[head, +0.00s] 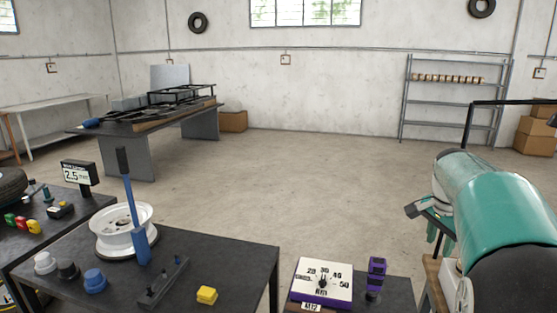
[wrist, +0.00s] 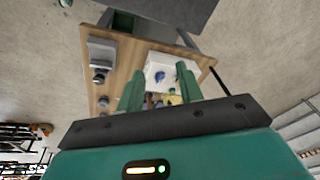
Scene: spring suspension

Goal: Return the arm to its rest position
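My teal arm reaches in from the right edge of the head view. My gripper (head: 432,230) hangs at its far end with the fingers pointing down, partly hidden by the arm. In the wrist view my gripper (wrist: 161,82) shows two green fingers set wide apart, with nothing held between them. Below it in the wrist view is a wooden-topped table (wrist: 128,55), with a white tray (wrist: 158,62) holding small blue and yellow items seen between and beyond the fingers.
A dark table (head: 215,262) carries a white wheel rim (head: 122,228), a blue upright tool (head: 140,245) and a yellow block (head: 207,295). A dial box (head: 322,282) stands front centre. A black post (head: 468,125) rises beside my arm. The middle floor is clear.

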